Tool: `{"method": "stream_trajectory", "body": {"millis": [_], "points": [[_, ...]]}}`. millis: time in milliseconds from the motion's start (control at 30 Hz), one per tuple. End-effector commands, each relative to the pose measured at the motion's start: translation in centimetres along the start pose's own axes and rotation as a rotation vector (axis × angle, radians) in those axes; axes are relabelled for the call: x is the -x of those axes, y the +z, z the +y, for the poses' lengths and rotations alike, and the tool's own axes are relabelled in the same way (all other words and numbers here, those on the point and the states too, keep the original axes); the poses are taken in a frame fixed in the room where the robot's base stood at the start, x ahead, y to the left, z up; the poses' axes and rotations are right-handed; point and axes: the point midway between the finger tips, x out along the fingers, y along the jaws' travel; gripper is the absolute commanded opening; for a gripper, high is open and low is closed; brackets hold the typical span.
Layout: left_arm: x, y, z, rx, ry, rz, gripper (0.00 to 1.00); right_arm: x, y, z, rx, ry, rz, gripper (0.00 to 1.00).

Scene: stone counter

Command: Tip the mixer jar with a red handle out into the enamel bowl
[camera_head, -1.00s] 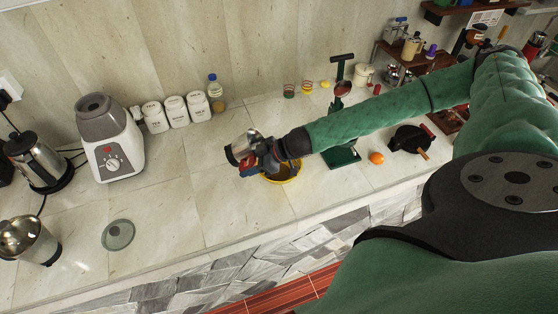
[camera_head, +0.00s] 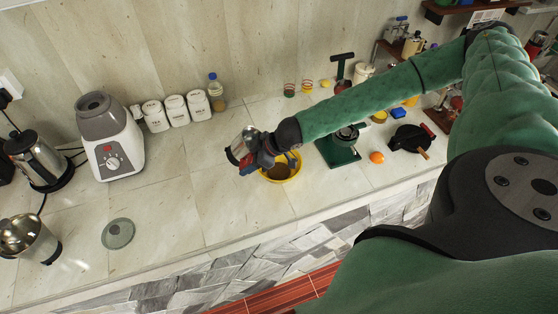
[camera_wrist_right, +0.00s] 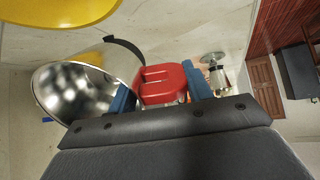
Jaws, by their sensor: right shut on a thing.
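The steel mixer jar (camera_head: 243,146) is held in the air by my right gripper (camera_head: 268,156), just left of and above the enamel bowl. In the right wrist view my right gripper (camera_wrist_right: 165,95) is shut on the jar's red handle (camera_wrist_right: 163,84). The jar (camera_wrist_right: 75,92) lies tilted there, its shiny inside showing empty where visible. The yellow enamel bowl (camera_head: 297,171) stands on the counter with something brown in it, partly hidden by the gripper. Its yellow rim (camera_wrist_right: 60,18) shows at the top of the wrist view. My left gripper is not in view.
A second steel jar (camera_head: 30,238) and a round lid (camera_head: 118,233) sit at the left. A mixer base (camera_head: 108,140), a kettle (camera_head: 42,160) and several white canisters (camera_head: 176,108) stand behind. A green scale-like stand (camera_head: 338,150), an orange fruit (camera_head: 377,157) and a black pan (camera_head: 410,138) are right of the bowl.

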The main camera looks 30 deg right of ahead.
Motion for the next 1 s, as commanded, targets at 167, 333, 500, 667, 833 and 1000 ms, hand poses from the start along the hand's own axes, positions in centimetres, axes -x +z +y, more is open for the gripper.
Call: {"method": "stream_trajectory", "body": {"millis": [167, 333, 500, 667, 833, 1000], "points": [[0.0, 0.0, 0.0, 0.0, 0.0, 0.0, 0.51, -0.9, -0.1, 0.0, 0.004, -0.001, -0.1, 0.06], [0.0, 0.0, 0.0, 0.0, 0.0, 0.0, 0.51, -1.9, -0.3, -0.1, 0.007, -0.003, -0.194, 0.06], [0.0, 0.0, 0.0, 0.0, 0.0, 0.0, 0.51, -3.0, -0.5, 0.0, 0.007, -0.001, -0.287, 0.06], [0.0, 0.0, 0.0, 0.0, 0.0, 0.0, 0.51, -3.9, -0.6, 0.0, 0.008, -0.001, -0.373, 0.06], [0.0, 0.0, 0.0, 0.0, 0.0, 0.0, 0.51, -5.2, -0.5, 0.0, 0.01, -0.001, -0.463, 0.06], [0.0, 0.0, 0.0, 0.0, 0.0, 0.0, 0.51, -6.5, 0.0, 0.0, 0.01, 0.0, -0.549, 0.06]]}}
